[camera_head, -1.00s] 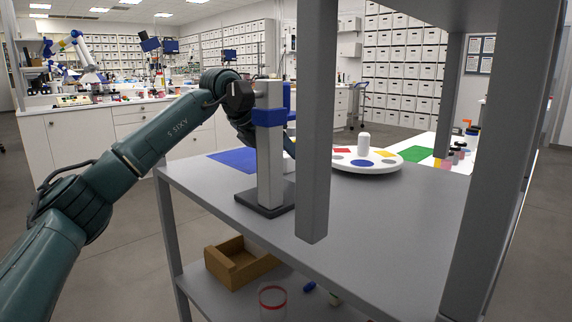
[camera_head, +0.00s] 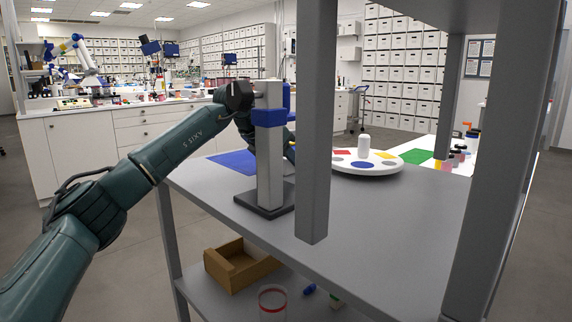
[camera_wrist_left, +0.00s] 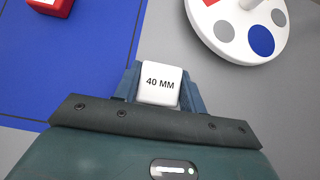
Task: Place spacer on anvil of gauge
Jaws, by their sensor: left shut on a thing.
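A white spacer block marked 40 MM (camera_wrist_left: 160,84) sits between the fingers of my left gripper (camera_wrist_left: 160,90) in the left wrist view. The gripper is shut on it, above the grey tabletop beside the blue mat. In the head view a grey upright post with a blue collar on a dark base (camera_head: 270,165) looks like the gauge. My left arm reaches behind this post, which hides the fingers and spacer there. I cannot make out the anvil. The gauge is not recognisable in the wrist view. My right gripper is not in view.
A blue mat (camera_wrist_left: 75,65) lies on the grey shelf top (camera_head: 360,215), with a red block (camera_wrist_left: 50,7) on it. A round white palette (camera_wrist_left: 268,45) with coloured spots is nearby. Grey shelf uprights (camera_head: 316,130) stand in front. A wooden box (camera_head: 238,268) is below.

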